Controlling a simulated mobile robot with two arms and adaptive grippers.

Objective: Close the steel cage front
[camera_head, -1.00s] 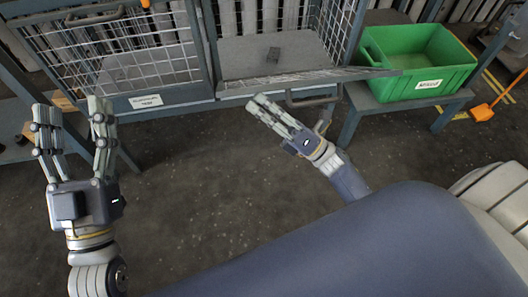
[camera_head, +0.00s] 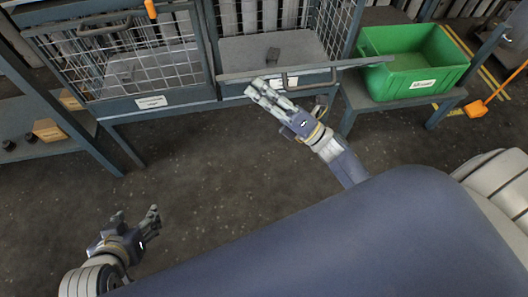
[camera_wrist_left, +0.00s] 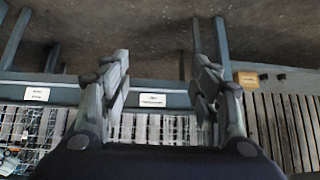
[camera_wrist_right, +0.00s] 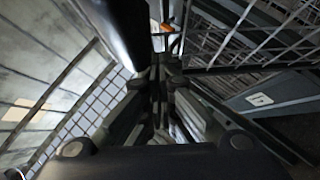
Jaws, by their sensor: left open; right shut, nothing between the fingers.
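The right-hand steel cage has its front (camera_head: 352,66) swung out, seen almost edge-on as a long bar in the head view. A dark handle (camera_head: 285,82) hangs on it. My right gripper (camera_head: 258,86) is shut and empty, its fingers against or just below the front near the handle; contact is unclear. In the right wrist view the shut fingers (camera_wrist_right: 160,78) point between a dark bar (camera_wrist_right: 112,28) and wire mesh (camera_wrist_right: 95,105). My left gripper (camera_head: 137,214) is open and empty, low over the floor, away from the cage.
The left cage (camera_head: 130,70) has its mesh front upright, with a label (camera_head: 151,102) beneath. A green bin (camera_head: 415,62) stands right on a low bench. The floor (camera_head: 220,170) before the cages is clear.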

